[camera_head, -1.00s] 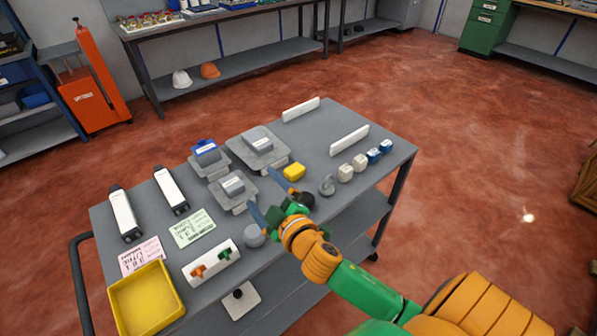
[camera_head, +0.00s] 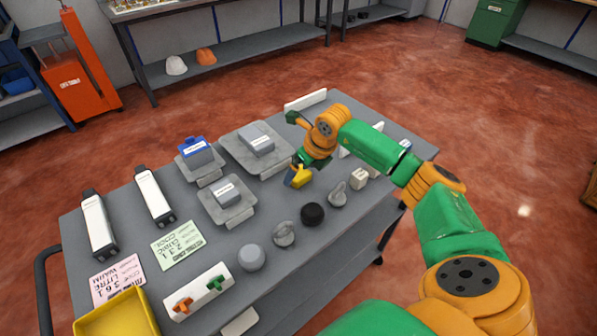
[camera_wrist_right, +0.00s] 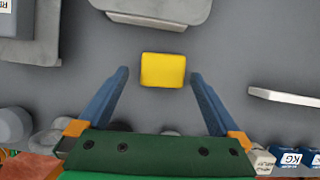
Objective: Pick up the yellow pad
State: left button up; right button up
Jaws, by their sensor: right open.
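The yellow pad (camera_head: 302,178) lies on the grey cart top, partly hidden by my right gripper in the head view. In the right wrist view the whole yellow pad (camera_wrist_right: 163,70) shows as a small block just ahead of and between the fingertips. My right gripper (camera_head: 294,172) is open, with one blue finger on each side of the pad's line; in the right wrist view the gripper (camera_wrist_right: 160,75) has clear gaps to the pad on both sides. My left gripper is not in view.
Grey plates with blocks, such as the large plate (camera_head: 243,143), stand left of the pad. A black round knob (camera_head: 312,214) and grey knobs (camera_head: 284,234) sit in front. A white bar (camera_wrist_right: 285,96) lies to the right. A yellow tray (camera_head: 92,322) is at the front left.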

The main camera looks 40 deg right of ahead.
jog(key=shift+w+d+f, duration=0.15)
jog(key=shift+w+f, duration=0.15)
jog(key=shift+f, duration=0.3)
jog(key=shift+w+d+f, duration=0.1)
jog(key=shift+w+f, duration=0.2)
jog(key=shift+f, duration=0.25)
jog(key=shift+s+a+r, duration=0.15)
jog(key=shift+s+r, duration=0.05)
jog(key=c, duration=1.3)
jog(key=shift+o, duration=0.2)
notch_tip(320, 180, up, 3)
jog(key=shift+w+f+b, duration=0.15)
jog(key=shift+f+b, duration=0.05)
jog(key=shift+b, duration=0.9)
jog(key=w+a+r+b, duration=0.1)
jog(key=w+a+r, duration=0.1)
jog(key=a+r, duration=0.3)
jog(key=w+a+r+b, duration=0.1)
jog(key=w+a+r, duration=0.1)
jog(key=a+r, duration=0.3)
jog(key=a, duration=0.3)
jog(key=shift+w+r, duration=0.2)
jog(key=shift+w, duration=0.05)
